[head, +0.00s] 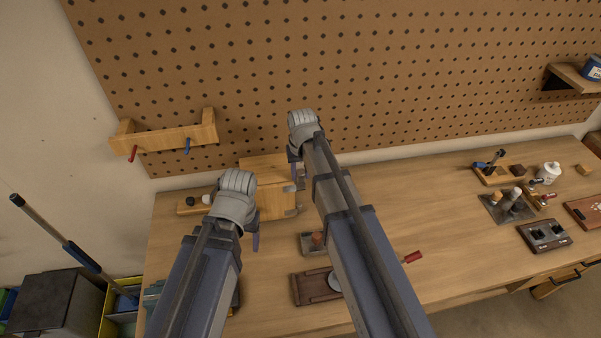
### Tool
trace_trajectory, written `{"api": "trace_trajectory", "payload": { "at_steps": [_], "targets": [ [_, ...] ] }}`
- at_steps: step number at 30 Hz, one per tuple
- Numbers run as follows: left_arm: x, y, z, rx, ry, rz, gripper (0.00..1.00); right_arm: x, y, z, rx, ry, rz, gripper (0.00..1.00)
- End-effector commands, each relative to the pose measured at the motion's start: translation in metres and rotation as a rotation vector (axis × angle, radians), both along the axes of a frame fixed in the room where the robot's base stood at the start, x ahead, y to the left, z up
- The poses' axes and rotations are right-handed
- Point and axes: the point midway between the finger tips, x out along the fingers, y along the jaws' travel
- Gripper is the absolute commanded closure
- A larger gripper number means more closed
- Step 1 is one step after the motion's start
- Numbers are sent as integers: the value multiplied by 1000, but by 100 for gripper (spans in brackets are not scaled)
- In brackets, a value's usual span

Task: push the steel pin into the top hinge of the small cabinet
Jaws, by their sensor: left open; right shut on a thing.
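The small wooden cabinet (270,172) stands on the workbench against the pegboard, left of centre. Its right edge carries a grey upper hinge (290,188) and a lower hinge (292,211). My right gripper (294,172) points down at the cabinet's right edge, just above the upper hinge. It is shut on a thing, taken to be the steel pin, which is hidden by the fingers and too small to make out. I cannot tell whether it touches the hinge. My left gripper (256,238) is open, low in front of the cabinet, and its wrist covers part of the cabinet's front.
A wooden rack (165,140) with screwdrivers hangs on the pegboard at left. A block with a brown knob (312,243) and a dark wooden tray (312,288) lie in front of the cabinet. A red-handled tool (412,257) lies right of my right arm. The bench middle (420,195) is clear.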

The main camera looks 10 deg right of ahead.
Motion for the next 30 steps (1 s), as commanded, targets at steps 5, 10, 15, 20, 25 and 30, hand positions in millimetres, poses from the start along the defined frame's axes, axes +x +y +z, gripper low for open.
{"api": "trace_trajectory", "payload": {
  "at_steps": [5,10,15,20,25,30],
  "targets": [
    [0,0,-2,0,0,0,33,0,0,-2,0,0,0,55],
    [0,0,-2,0,0,0,33,0,0,-2,0,0,0,36],
    [0,0,-2,0,0,0,33,0,0,-2,0,0,0,28],
    [0,0,-2,0,0,-1,33,0,0,-2,0,0,0,28],
    [0,0,4,1,-1,-4,33,-1,0,4,0,0,0,28],
    [0,0,19,0,-1,-1,33,-2,0,19,0,0,0,28]
  ]
}}
